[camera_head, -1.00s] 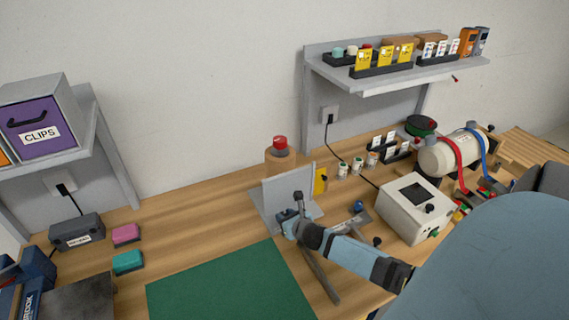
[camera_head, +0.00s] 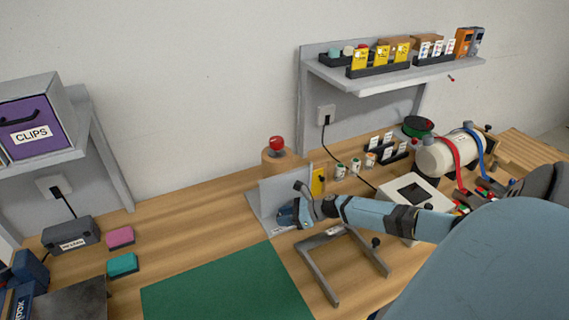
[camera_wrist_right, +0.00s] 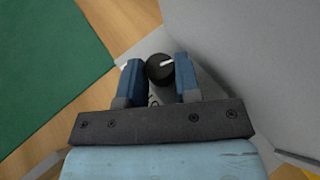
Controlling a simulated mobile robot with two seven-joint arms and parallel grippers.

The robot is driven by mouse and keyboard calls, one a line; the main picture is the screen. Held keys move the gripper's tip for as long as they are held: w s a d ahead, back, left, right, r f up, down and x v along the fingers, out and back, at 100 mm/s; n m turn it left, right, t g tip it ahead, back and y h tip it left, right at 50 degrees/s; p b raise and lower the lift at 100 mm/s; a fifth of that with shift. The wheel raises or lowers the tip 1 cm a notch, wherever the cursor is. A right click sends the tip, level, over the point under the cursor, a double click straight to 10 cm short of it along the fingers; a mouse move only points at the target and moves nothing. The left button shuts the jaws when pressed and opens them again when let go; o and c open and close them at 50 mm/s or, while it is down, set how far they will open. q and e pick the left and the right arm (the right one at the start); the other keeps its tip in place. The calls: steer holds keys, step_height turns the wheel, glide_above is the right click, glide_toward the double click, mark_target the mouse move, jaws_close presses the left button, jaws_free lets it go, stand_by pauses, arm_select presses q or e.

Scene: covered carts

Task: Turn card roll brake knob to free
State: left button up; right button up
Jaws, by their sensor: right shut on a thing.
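The card roll (camera_head: 272,166) is a tan roll with a red knob on top. It stands behind a grey upright plate (camera_head: 283,195) on a grey base (camera_head: 254,208). My right gripper (camera_head: 288,213) is low in front of this plate. In the right wrist view, my right gripper (camera_wrist_right: 158,75) has its blue fingers on either side of a round black knob (camera_wrist_right: 160,69), shut on it. The knob's white pointer line points right and slightly up in that view. The knob is hidden by the gripper in the head view. My left gripper is out of view.
A green mat (camera_head: 228,285) lies to the left of the gripper. A grey metal frame (camera_head: 322,282) lies under my right forearm. A white box (camera_head: 428,188) and small jars (camera_head: 355,166) stand to the right. Bare wood shows left of the stand.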

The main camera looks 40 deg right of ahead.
steer(key=shift+n+g+y+b, duration=0.4)
steer(key=shift+n+y+b, duration=0.1)
steer(key=shift+n, duration=0.1)
steer(key=shift+w, duration=0.1)
steer(key=o, duration=0.9)
